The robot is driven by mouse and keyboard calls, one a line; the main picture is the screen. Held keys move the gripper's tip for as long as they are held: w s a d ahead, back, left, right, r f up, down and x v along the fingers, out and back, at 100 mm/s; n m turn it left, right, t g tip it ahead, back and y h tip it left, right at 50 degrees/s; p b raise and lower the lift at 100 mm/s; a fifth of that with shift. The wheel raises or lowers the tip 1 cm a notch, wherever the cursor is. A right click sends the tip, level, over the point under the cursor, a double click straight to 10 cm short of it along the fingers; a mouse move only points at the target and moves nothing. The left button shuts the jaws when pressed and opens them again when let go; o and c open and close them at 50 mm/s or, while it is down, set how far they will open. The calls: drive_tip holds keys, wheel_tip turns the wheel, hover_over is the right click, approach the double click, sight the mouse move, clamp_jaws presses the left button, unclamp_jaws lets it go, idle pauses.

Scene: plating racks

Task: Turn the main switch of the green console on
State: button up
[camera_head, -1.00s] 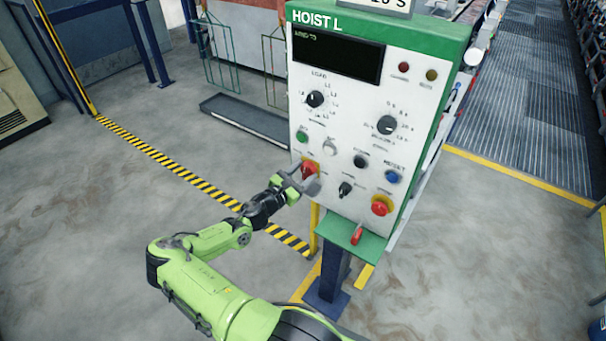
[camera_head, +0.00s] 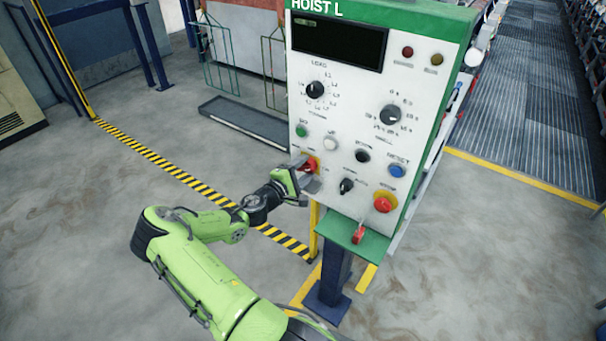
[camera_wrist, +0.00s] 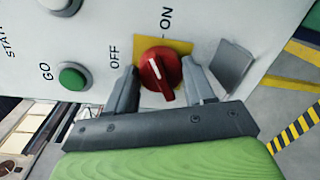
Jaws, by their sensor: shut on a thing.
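The green console (camera_head: 345,120) has a white front face, a green frame and the label HOIST L. Its main switch (camera_head: 310,166) is a red rotary knob on a yellow plate at the face's lower left, partly hidden by my gripper (camera_head: 304,180). In the wrist view the red knob (camera_wrist: 160,72) sits between the two fingers of my gripper (camera_wrist: 160,80), which are shut on its sides. OFF is printed to the knob's left and ON above it. The knob's white line slants up and left, between the two marks.
Around the switch are a green GO button (camera_head: 302,131), a black selector (camera_head: 347,186), a blue button (camera_head: 397,171) and a red stop button (camera_head: 383,203). A red lever (camera_head: 359,234) sits on the lower ledge.

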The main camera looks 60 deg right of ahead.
drive_tip(key=m+b, duration=0.3)
drive_tip(key=shift+s+f, duration=0.1)
drive_tip(key=shift+f, duration=0.15)
drive_tip(key=shift+m+t+b, duration=0.3)
drive_tip(key=shift+m+b, duration=1.05)
drive_tip(key=shift+m, duration=0.15)
drive_tip(key=shift+r, duration=0.1)
drive_tip(key=o, duration=1)
drive_tip(key=shift+r, duration=0.1)
